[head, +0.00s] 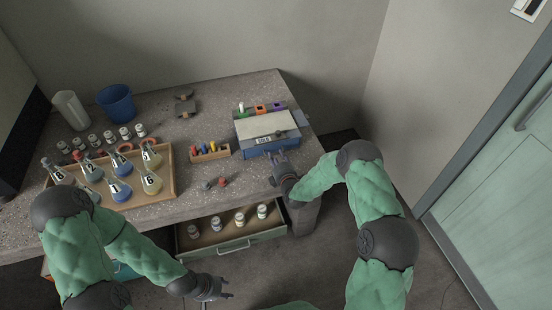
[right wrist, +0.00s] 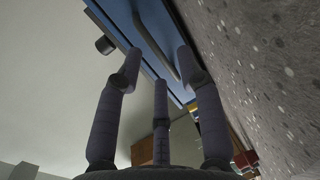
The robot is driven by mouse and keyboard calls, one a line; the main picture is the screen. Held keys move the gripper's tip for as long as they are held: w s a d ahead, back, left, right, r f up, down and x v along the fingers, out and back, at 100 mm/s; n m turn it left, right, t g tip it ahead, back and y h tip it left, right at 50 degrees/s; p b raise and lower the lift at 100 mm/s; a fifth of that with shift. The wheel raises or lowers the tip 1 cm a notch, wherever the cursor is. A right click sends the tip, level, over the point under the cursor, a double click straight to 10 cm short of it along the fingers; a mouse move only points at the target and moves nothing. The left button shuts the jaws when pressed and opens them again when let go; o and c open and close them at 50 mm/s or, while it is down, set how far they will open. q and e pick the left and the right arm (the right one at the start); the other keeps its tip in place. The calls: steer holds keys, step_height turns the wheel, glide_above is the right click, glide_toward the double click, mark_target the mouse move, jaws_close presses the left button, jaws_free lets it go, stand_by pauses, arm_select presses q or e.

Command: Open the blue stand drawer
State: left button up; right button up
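The blue stand (head: 255,153) sits at the right end of the bench, with a pale top and a label reading as small dark text. Its blue front (right wrist: 126,37) fills the top of the right wrist view, with a dark bar handle (right wrist: 156,48) across it. The drawer looks closed. My right gripper (head: 277,157) is at this front; in the right wrist view its fingers (right wrist: 160,72) are spread, with the bar between or just beyond their tips. Contact cannot be told. My left gripper (head: 226,289) hangs empty and open in front of the bench, low in the head view.
A bench drawer (head: 238,246) holding several small jars stands open below the bench top. A wooden tray of numbered flasks (head: 169,192), a small block with coloured pegs (head: 211,156), cups (head: 116,103) and small vials are on the left and middle. A red-ended tool (head: 220,182) lies near the front edge.

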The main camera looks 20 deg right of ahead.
steer(key=shift+w+f, duration=0.1)
steer(key=shift+w, duration=0.55)
jaws_close()
steer(key=shift+s, duration=0.1)
steer(key=v, duration=0.2)
steer(key=f+v, duration=0.1)
steer(key=v, duration=0.2)
steer(key=p+v, duration=0.1)
steer(key=v, duration=0.2)
steer(key=shift+s+f, duration=0.35)
steer(key=shift+f, duration=0.05)
jaws_free()
